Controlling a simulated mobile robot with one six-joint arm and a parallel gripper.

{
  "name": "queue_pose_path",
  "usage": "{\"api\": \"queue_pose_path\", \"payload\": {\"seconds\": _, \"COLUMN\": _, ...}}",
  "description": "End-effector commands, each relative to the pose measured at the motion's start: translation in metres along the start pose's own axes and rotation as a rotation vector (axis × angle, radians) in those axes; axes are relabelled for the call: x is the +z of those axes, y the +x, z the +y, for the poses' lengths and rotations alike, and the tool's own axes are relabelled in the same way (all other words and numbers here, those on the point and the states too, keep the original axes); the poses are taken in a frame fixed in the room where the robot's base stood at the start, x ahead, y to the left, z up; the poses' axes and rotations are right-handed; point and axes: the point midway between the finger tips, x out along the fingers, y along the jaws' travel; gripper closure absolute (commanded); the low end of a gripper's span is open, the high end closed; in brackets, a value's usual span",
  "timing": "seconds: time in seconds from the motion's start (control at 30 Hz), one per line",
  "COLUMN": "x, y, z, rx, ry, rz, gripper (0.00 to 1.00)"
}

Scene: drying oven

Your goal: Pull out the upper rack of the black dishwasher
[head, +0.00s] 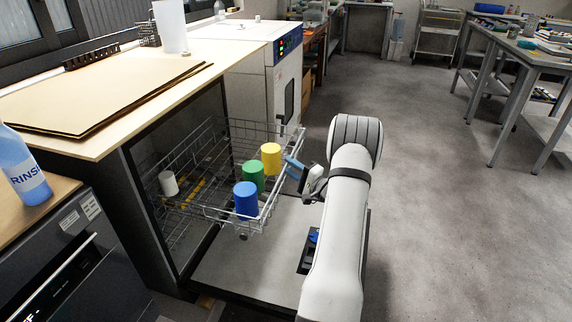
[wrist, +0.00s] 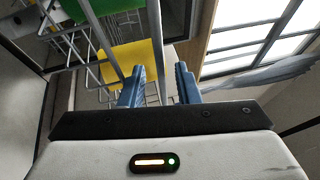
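The black dishwasher (head: 135,208) stands at the left with its door (head: 228,262) folded down flat. Its wire upper rack (head: 222,212) extends out over the door. On the rack stand a yellow cup (head: 271,158), a green cup (head: 253,176) and a blue cup (head: 245,201); a white cup (head: 168,183) is further inside. My gripper (head: 292,168) is at the rack's outer end, near the yellow cup. In the wrist view, my gripper's blue fingers (wrist: 160,84) are apart, with a rack wire (wrist: 157,50) running between them. I cannot tell whether they touch it.
A wooden counter with boards (head: 110,90) covers the dishwasher. A white oven (head: 285,75) stands behind it. A rinse bottle (head: 22,170) is at the left edge. The grey floor (head: 440,200) to the right is clear, with worktables (head: 520,70) beyond.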

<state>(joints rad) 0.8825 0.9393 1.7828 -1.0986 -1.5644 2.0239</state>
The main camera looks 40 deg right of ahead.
Motion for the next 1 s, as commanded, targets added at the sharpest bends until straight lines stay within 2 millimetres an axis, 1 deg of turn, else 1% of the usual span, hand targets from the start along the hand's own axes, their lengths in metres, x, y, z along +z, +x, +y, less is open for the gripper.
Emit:
{"api": "queue_pose_path", "payload": {"seconds": 0.03, "x": -0.001, "y": -0.011, "z": -0.002, "rx": 0.0, "ry": 0.002, "rz": 0.004, "gripper": 0.71}}
{"api": "queue_pose_path", "payload": {"seconds": 0.2, "x": -0.001, "y": -0.039, "z": -0.002, "rx": -0.001, "ry": 0.001, "rz": 0.004, "gripper": 0.71}}
{"api": "queue_pose_path", "payload": {"seconds": 0.33, "x": -0.001, "y": -0.051, "z": -0.001, "rx": 0.0, "ry": 0.0, "rz": 0.002, "gripper": 0.71}}
{"api": "queue_pose_path", "payload": {"seconds": 0.47, "x": 0.0, "y": -0.056, "z": 0.0, "rx": 0.0, "ry": 0.0, "rz": 0.0, "gripper": 0.71}}
{"api": "queue_pose_path", "payload": {"seconds": 1.0, "x": 0.0, "y": -0.055, "z": 0.0, "rx": 0.0, "ry": 0.0, "rz": 0.0, "gripper": 0.71}}
